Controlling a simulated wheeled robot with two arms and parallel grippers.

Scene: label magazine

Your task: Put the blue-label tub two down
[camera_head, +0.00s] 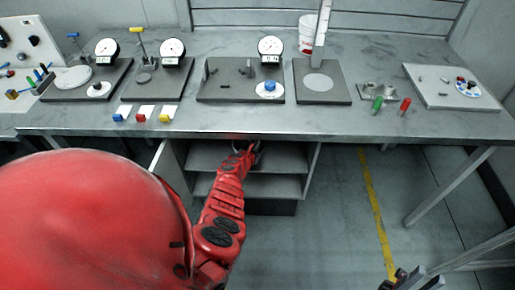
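No tub with a blue label can be made out. An open shelf unit (275,187) stands under the bench, with several grey levels. My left arm, red, reaches from the lower left to the top of this unit. My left gripper (246,150) is at the upper opening, just under the bench's front edge. It is small and partly hidden by the arm, so its fingers and anything between them cannot be made out. My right gripper (410,279) shows only in part at the bottom right edge, above the floor and away from the shelves.
The grey bench (230,128) spans the view above the shelves. It carries dial gauges (270,47), fixture plates, a white bucket with a red mark (306,35), and green and red handles (377,104). Open floor with a yellow line (374,205) lies right of the shelves.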

